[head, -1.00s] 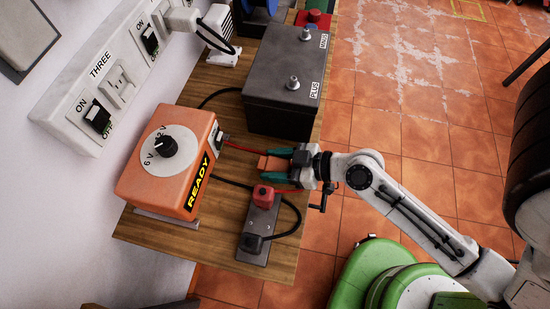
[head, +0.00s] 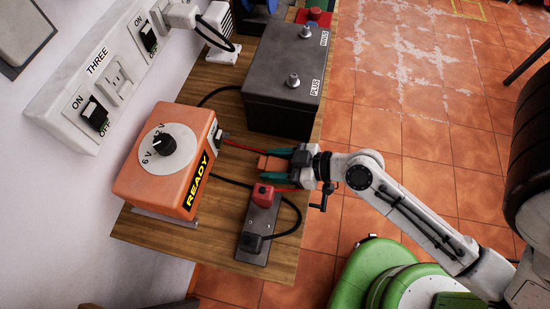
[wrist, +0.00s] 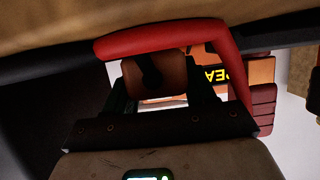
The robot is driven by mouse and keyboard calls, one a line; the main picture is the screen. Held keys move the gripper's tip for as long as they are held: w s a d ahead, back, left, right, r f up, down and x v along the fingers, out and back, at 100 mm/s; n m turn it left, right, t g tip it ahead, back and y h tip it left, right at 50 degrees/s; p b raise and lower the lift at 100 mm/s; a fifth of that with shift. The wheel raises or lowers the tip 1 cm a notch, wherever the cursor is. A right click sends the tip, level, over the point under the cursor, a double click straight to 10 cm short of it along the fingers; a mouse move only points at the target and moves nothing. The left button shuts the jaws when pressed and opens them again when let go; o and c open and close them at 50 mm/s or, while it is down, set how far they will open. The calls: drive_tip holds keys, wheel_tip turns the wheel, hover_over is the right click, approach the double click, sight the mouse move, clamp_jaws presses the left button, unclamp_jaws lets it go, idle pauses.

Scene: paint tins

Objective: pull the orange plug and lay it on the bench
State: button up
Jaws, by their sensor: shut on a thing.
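My gripper (head: 279,162) reaches in from the right over the bench (head: 185,248) in the head view. Its teal fingers are shut on the orange plug (head: 270,162). The plug also shows between the fingers in the wrist view (wrist: 160,72), with a dark cord end on its face. The plug is apart from the orange charger box (head: 165,165), which is marked READY. I cannot tell whether the plug touches the bench or hangs just above it. A red lead (head: 245,147) runs from the box's side towards the gripper.
A white wall strip with switches (head: 95,85) is at the left. Some bare wood lies between box and clamps.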

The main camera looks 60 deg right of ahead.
drive_tip(key=shift+f+b, duration=0.35)
drive_tip(key=shift+f, duration=0.1)
drive_tip(key=o, duration=1.3)
drive_tip(key=shift+c, duration=0.2)
drive_tip(key=shift+r, duration=0.15)
